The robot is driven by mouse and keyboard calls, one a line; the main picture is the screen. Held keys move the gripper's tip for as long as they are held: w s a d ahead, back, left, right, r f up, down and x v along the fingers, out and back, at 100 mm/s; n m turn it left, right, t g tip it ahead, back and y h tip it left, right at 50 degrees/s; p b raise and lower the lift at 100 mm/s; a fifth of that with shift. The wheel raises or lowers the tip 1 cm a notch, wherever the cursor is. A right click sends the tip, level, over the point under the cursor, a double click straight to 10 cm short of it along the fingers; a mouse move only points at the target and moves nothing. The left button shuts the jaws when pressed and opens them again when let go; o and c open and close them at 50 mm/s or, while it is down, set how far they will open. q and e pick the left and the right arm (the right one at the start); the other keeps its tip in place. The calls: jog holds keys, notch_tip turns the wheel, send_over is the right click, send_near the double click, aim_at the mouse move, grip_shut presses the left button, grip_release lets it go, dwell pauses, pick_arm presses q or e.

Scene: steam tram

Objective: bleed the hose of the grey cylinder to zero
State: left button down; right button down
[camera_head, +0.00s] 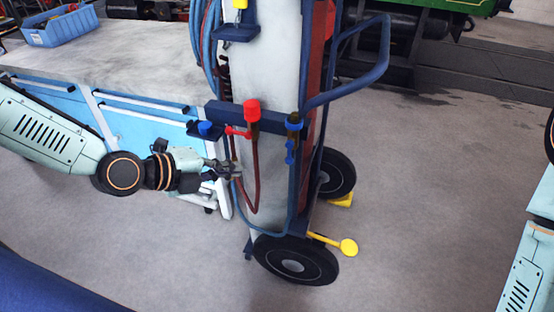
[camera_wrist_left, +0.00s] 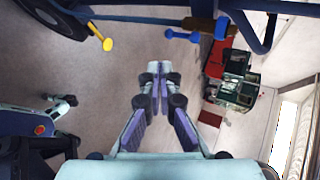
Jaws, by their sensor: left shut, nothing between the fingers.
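The tall grey cylinder (camera_head: 268,55) stands upright on a blue hand cart. A red-topped fitting (camera_head: 252,108) with a red lever (camera_head: 238,132) sits on the cart's crossbar, and a red hose (camera_head: 256,180) hangs from it in a loop. Right of it is a dark fitting (camera_head: 294,122) with a blue lever (camera_head: 290,152); a blue hose (camera_head: 292,205) runs below. A blue knob (camera_head: 205,128) sits on the bracket at left. My left gripper (camera_head: 234,168) is shut and empty, in front of the cylinder beside the red hose. The left wrist view shows its closed fingers (camera_wrist_left: 160,78). My right gripper is not visible.
The cart has a blue handle (camera_head: 372,62), black wheels (camera_head: 296,260) and a yellow-ended bar (camera_head: 347,247) low at the right. A workbench (camera_head: 110,65) with a blue bin (camera_head: 60,27) stands at left. Floor right of the cart is open.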

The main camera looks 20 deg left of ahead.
pick_arm(q)
jog(key=b, duration=0.6)
send_near(289, 161)
jog(key=shift+w+f, duration=1.1)
jog(key=shift+f, duration=0.7)
jog(key=shift+w+d, duration=1.35)
jog(key=shift+r, duration=0.1)
jog(key=shift+d+f+n+h+b, duration=0.25)
jog(key=shift+n+h+b, duration=0.35)
jog(key=shift+h+b, duration=0.15)
